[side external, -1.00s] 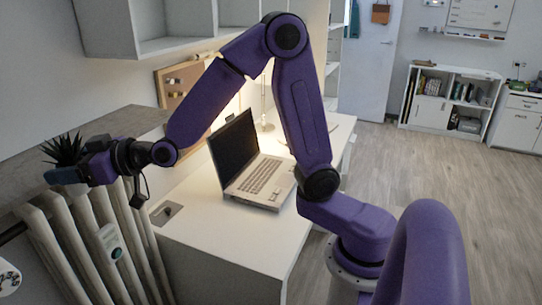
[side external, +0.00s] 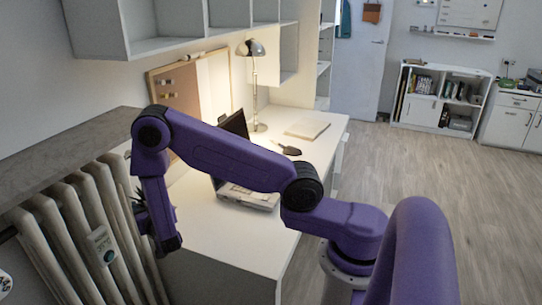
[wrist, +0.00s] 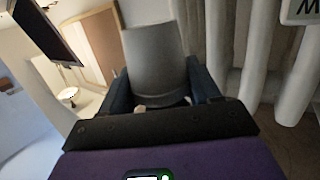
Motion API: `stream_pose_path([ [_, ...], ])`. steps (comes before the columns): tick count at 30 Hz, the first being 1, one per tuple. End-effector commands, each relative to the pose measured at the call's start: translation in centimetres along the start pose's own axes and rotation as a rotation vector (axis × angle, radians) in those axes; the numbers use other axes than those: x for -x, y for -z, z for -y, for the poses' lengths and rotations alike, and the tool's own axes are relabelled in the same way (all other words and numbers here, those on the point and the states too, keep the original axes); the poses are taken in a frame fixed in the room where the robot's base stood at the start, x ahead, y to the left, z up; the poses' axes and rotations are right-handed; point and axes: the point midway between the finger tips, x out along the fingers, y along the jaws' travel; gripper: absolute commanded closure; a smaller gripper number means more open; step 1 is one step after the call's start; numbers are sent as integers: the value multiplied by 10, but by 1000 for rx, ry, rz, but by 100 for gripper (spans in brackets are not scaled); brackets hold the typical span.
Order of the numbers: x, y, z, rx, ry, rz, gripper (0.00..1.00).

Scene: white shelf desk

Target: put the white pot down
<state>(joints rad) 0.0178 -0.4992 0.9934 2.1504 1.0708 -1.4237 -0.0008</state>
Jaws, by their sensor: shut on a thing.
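The pot (wrist: 157,62) looks grey-white in the wrist view and sits between the two dark fingers of my gripper (wrist: 158,80). The fingers are shut on its sides. Its lower part in the picture is hidden by the gripper body. In the side external view, the dark spiky leaves of its plant (side external: 139,205) show beside my lowered arm, in front of the radiator and near the desk's left end. The pot itself and my fingertips are hidden there. I cannot tell whether the pot touches any surface.
The white desk (side external: 225,238) holds a laptop (side external: 250,197), partly hidden by my arm, a lamp (side external: 256,90), a notebook (side external: 307,129) and a small dark object (side external: 287,149). A white radiator (side external: 85,225) stands at left under a grey ledge (side external: 70,150). Shelves hang above.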

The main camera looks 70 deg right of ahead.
Motion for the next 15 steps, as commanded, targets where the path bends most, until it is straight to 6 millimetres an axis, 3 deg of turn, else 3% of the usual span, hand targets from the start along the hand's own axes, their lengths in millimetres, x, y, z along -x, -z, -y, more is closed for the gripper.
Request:
stream_pose_path([
  [7, -12, -57, -102, -52, -385, 2, 74],
  [12, 0, -81, -169, -85, -598, 2, 74],
  [15, 10, -89, -198, -99, -684, 2, 74],
])
